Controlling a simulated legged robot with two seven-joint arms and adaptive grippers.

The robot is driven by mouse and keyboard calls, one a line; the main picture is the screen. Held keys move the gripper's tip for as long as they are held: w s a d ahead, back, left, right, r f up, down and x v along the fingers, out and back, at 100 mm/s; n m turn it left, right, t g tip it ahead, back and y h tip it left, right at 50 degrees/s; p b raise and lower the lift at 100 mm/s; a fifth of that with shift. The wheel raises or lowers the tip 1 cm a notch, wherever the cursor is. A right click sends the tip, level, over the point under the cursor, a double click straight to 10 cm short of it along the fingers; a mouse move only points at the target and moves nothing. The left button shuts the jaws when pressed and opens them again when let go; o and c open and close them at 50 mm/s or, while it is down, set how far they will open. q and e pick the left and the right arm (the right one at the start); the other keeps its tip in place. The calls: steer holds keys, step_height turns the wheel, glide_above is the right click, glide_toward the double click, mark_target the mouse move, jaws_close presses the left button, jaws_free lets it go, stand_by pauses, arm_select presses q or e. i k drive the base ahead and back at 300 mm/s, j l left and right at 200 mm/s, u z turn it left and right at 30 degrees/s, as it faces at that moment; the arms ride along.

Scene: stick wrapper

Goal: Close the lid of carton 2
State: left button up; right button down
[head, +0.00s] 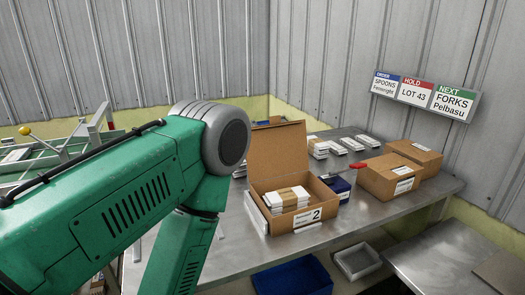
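Carton 2 (278,225) is an open brown cardboard box on the metal table, with a white label reading 2 on its front. Its lid (278,152) stands upright at the back. White packets (282,206) with a tan band lie inside. A flap or panel with a white label leans at its left front side. My green left arm fills the left of the head view, its elbow left of the carton and its forearm running down out of the picture. Neither gripper shows.
Two closed cartons (390,178) stand to the right, with a red-handled tool and a dark blue box (339,188) between them and carton 2. White stacks (337,147) lie behind. A blue bin (292,279) and a grey tray (357,262) sit below the table's front edge.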

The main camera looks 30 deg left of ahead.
mark_target(277, 149)
steer(key=u, duration=0.8)
